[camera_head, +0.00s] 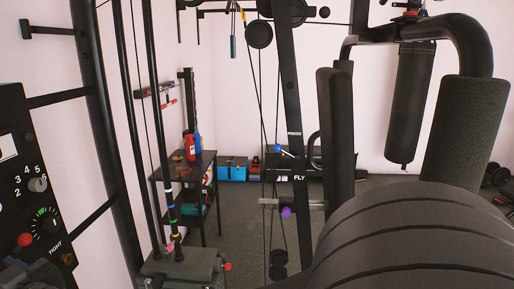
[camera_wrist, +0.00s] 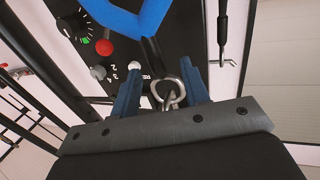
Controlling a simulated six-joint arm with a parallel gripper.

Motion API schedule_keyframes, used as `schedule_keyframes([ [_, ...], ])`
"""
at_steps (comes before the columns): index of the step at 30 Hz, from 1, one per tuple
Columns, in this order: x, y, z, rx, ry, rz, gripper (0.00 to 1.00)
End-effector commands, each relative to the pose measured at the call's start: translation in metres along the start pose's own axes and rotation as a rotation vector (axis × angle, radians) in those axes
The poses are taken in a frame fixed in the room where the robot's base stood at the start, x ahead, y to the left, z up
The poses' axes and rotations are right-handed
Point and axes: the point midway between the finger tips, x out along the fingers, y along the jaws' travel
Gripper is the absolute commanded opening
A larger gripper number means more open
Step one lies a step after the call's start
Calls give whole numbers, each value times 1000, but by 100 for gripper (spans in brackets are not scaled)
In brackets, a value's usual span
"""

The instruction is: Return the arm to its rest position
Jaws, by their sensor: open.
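My gripper (camera_wrist: 165,74) shows in the wrist view, its two blue fingers standing apart and open. A metal ring (camera_wrist: 168,88) with a hook-like piece shows between the fingers; I cannot tell whether it touches either one. A blue strap or handle (camera_wrist: 126,16) lies beyond the fingers at the top. Behind them is a black control panel (camera_wrist: 75,25) with a red knob (camera_wrist: 103,47) and pale knobs. I cannot make out my gripper in the head view.
In the head view, the control panel (camera_head: 22,180) stands at the left edge. A cable machine with a dark upright (camera_head: 289,110) is in the middle, and large dark pads (camera_head: 465,140) fill the right. A black shelf (camera_head: 183,170) stands behind. Some grey floor (camera_head: 238,240) is clear.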

Motion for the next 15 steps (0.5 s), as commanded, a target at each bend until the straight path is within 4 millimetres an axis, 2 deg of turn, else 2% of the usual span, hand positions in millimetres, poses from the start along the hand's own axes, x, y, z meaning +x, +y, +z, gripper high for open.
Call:
schedule_keyframes([
  [8,-7,0,-1,0,1,0,42],
  [15,-30,0,-1,0,1,0,42],
])
